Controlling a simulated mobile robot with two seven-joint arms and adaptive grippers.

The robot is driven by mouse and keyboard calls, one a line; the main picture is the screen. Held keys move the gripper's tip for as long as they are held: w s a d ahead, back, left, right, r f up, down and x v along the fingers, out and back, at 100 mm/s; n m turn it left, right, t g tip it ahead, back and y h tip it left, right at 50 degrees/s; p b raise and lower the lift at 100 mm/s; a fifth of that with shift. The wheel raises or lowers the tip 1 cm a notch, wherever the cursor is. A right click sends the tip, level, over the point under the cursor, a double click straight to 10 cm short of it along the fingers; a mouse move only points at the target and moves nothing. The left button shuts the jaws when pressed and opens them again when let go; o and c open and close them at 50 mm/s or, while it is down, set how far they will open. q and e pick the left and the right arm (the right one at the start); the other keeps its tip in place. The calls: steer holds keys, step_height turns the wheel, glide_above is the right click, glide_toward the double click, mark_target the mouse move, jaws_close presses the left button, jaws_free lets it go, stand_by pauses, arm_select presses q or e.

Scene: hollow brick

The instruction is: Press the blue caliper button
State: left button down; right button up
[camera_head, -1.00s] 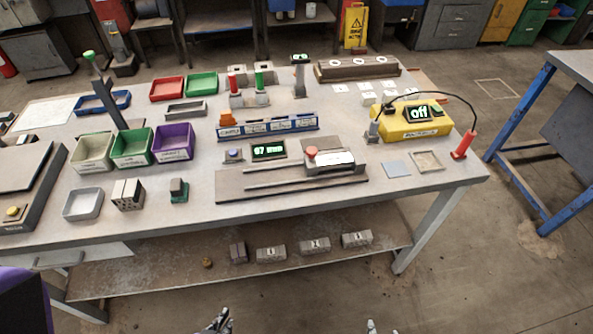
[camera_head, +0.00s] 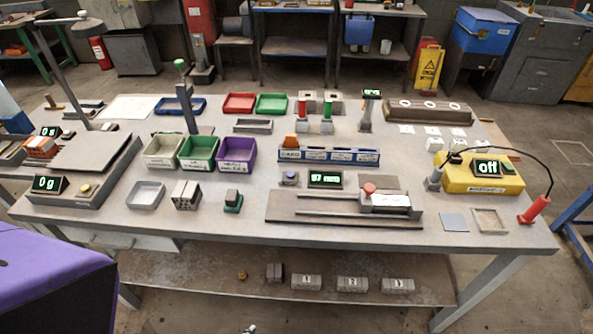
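The caliper (camera_head: 345,208) lies on the workbench right of centre, a long grey base with a sliding jaw and a red knob on it. Behind it stands a dark display (camera_head: 325,179) with green digits that seem to read 97 mm. The blue button (camera_head: 290,178) sits on a small grey block just left of this display, with nothing touching it. A small tip of what looks like my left gripper (camera_head: 250,329) shows at the bottom edge, well short of the bench; its fingers are mostly out of frame. My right gripper is not in view.
A blue labelled rack (camera_head: 330,156) stands behind the display. A purple bin (camera_head: 237,153) and a grey tray (camera_head: 146,194) are to the left. A yellow box (camera_head: 483,178) reading "off" is at right. A purple surface (camera_head: 50,280) fills the lower left corner.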

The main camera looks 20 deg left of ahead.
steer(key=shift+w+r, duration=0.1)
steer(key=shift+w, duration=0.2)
